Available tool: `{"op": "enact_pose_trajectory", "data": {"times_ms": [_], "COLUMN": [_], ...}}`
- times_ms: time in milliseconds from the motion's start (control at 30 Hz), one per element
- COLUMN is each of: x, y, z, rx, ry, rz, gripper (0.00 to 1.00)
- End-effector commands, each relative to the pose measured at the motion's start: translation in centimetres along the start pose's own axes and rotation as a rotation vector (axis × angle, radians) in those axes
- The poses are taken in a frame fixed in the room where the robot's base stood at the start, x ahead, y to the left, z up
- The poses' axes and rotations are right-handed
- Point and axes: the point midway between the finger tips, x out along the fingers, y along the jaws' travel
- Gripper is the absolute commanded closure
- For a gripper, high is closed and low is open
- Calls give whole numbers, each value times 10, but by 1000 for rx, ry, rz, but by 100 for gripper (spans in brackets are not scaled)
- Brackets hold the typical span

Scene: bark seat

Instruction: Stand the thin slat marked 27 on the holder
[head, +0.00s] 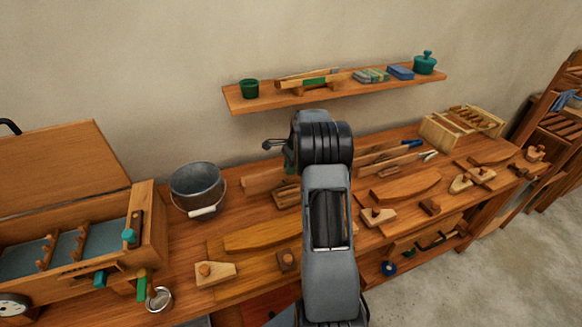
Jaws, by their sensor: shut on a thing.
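My arm rises through the middle of the head view and ends over the bench. The fingers of my gripper are hidden behind its dark wrist, so I cannot see what is between them. No number 27 is readable on any piece. A flat wooden piece (262,181) shows just left of my wrist, partly covered by the arm. Long thin slats (385,163) lie on the bench right of the wrist. On the wall shelf, thin strips with a green one (315,81) rest on a wooden support (299,91). I cannot tell which piece is the holder.
A metal bucket (195,182) and an open wooden toolbox (150,237) stand at left. Wooden planes and curved boards (405,187) cover much of the workbench (190,290). A slatted crate (436,132) stands back right. The wall shelf (258,104) holds green pots and blocks.

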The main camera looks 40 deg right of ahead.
Motion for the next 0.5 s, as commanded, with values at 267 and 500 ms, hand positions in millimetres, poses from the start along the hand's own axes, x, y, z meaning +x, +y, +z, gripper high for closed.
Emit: {"op": "enact_pose_trajectory", "data": {"times_ms": [267,500], "x": [29,54], "y": [0,0], "z": [-8,-14], "rx": [0,1], "ry": [0,0], "rz": [0,-1], "gripper": [100,100]}}
